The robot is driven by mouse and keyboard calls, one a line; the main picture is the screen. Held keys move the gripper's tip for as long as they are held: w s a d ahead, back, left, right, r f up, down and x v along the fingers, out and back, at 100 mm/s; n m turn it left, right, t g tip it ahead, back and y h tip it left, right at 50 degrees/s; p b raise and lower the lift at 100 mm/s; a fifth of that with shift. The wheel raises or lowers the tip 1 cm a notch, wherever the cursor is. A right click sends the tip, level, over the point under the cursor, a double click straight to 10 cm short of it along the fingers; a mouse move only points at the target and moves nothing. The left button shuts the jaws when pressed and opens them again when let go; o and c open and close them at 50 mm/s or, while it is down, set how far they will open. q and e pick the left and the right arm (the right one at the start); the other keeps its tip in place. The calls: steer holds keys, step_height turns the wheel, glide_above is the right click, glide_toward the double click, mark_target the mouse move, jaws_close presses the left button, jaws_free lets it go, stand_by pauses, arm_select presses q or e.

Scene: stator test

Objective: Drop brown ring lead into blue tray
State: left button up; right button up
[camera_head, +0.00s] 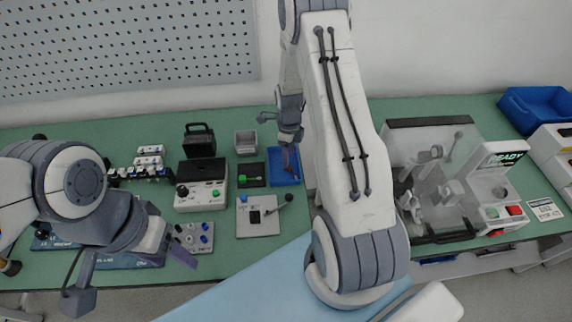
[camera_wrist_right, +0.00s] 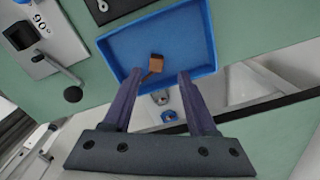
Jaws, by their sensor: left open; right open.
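The blue tray (camera_head: 279,176) lies on the green bench in the head view, under my right gripper (camera_head: 290,158). In the right wrist view the tray (camera_wrist_right: 196,28) fills the upper middle. The brown ring lead (camera_wrist_right: 153,66), a small brown block with a thin end, shows against the tray floor, just beyond the tips of my right gripper (camera_wrist_right: 157,76). The fingers are open and apart from each other, with the lead seen between and past them; whether it rests on the floor is hard to tell. My left gripper (camera_head: 132,268) is open and empty at the bench's front left.
A grey lever panel (camera_head: 257,222) stands left of the tray, with a grey bin (camera_head: 246,143) behind. A clear-covered READY station (camera_head: 440,180) and a larger blue bin (camera_head: 540,108) are at the right. Several small devices crowd the left bench.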

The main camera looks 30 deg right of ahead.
step_height(320, 180, up, 10)
steer(key=b, duration=0.1)
steer(key=shift+b, duration=0.4)
